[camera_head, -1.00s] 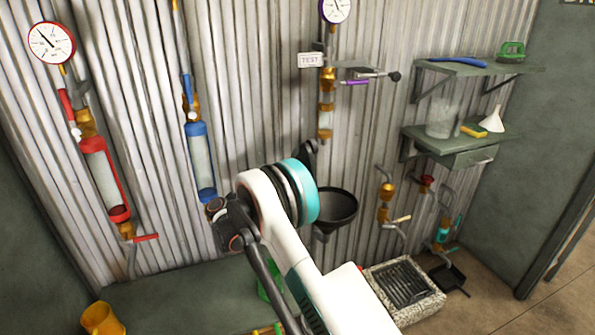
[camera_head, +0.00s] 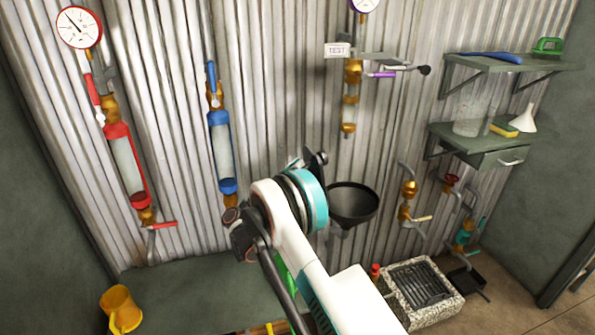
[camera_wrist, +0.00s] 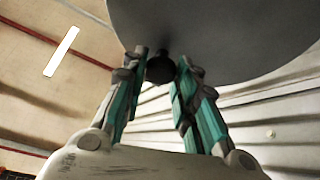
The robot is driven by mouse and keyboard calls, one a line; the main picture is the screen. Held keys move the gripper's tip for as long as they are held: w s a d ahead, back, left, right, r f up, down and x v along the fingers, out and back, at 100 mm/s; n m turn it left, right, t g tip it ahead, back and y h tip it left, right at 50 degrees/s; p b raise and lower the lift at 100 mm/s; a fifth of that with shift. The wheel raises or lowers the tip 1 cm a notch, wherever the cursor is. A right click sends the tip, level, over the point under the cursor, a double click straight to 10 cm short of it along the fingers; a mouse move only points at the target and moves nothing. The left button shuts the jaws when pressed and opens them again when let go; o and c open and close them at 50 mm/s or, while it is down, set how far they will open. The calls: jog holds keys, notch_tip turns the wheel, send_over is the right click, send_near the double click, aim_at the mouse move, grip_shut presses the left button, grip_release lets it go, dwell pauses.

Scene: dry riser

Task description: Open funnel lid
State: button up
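The black funnel (camera_head: 353,201) is fixed low on the corrugated wall in the head view, its dark bowl showing from above. My gripper (camera_wrist: 163,66) points upward in the wrist view, its teal fingers either side of a small dark knob (camera_wrist: 159,70). They appear to press on it. The knob sits on a large grey disc, the funnel lid (camera_wrist: 215,32). In the head view a dark piece, seemingly the lid's edge, stands up left of the bowl, beyond my wrist. My fingers are mostly hidden there, and the lid's hinge cannot be made out.
A glass-and-brass pipe (camera_head: 350,100) hangs above the funnel. A blue cylinder (camera_head: 222,150) and a red one (camera_head: 126,165) are on the wall at left. A stone drain box (camera_head: 420,292) stands on the floor at right. Shelves (camera_head: 480,140) are beyond it.

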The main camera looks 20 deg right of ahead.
jog(key=o, duration=0.4)
jog(key=v, duration=1.2)
